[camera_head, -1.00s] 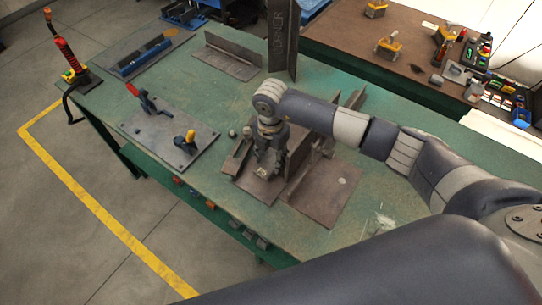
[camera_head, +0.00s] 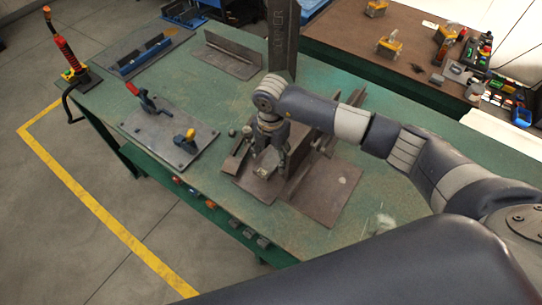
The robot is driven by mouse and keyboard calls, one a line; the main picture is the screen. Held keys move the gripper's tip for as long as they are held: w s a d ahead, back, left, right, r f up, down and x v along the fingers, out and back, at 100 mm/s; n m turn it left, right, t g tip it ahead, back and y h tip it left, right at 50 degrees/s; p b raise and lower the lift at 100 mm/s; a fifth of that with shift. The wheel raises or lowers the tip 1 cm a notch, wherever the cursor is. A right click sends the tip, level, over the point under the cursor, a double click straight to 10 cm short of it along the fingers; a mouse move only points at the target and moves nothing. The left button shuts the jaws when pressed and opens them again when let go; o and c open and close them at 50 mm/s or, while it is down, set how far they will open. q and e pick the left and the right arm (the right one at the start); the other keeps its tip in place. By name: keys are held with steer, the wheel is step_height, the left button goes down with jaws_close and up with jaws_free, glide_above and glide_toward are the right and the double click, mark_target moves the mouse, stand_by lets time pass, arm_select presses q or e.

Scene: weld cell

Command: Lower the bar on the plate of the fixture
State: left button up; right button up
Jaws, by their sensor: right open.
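My right gripper (camera_head: 268,163) points down over a brown steel plate (camera_head: 325,190) near the front edge of the green table. It is open. A small pale patch shows below its fingers. A dark bar-like piece (camera_head: 236,158) lies just left of it, and angled steel pieces stand close on its right. The gripper hides part of these pieces, so I cannot tell contact. My left gripper is out of view.
An angle piece (camera_head: 228,57) and a tall steel column (camera_head: 283,40) stand at the back of the green table (camera_head: 225,105). A tray with a blue piece (camera_head: 145,55) is at the back left. A brown bench (camera_head: 410,60) with tools is behind.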

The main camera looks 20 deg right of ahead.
step_height(320, 180, up, 11)
stand_by(0.3)
